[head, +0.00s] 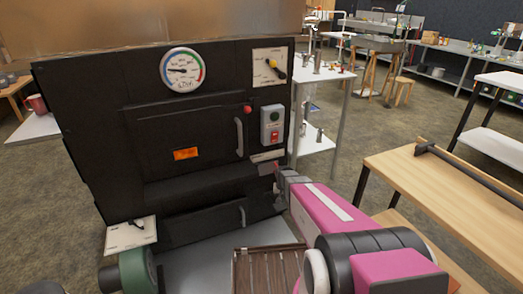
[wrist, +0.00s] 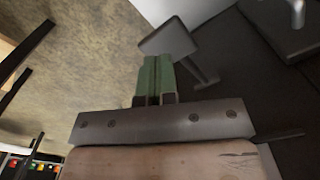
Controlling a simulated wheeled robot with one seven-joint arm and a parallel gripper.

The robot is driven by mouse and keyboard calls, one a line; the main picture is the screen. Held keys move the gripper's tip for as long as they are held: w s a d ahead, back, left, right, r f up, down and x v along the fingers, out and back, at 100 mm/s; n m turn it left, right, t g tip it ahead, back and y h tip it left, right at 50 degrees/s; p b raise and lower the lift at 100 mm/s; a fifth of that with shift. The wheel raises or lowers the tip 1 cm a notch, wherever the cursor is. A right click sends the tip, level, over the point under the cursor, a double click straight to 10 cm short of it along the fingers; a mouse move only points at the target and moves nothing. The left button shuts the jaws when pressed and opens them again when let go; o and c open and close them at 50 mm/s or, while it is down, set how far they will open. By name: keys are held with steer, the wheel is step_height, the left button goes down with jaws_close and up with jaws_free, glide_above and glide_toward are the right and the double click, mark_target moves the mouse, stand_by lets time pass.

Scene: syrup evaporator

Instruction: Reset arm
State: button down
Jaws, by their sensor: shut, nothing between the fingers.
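My gripper shows in the wrist view (wrist: 152,75) with its two green fingers together and nothing between them. Just beyond the fingertips is a grey flat paddle on a short stem (wrist: 170,38); whether the fingers touch it I cannot tell. In the head view my pink arm reaches in from the lower right, and its end is close to the lower right front of a black evaporator firebox (head: 190,130), just below a small pale plate (head: 268,156). The fingertips are hard to make out there.
The firebox carries a round gauge (head: 182,70), a dial plate (head: 270,67), a control box (head: 271,125) with green and red buttons, and door handles (head: 239,138). A wooden bench (head: 430,180) stands at the right. A white-topped table (head: 330,80) is behind. Open floor lies between them.

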steer(key=s+r+n, duration=0.2)
steer(key=s+r, duration=1.6)
steer(key=r, duration=0.2)
steer(key=shift+a+r, duration=0.15)
steer(key=shift+r, duration=0.2)
steer(key=shift+a, duration=0.15)
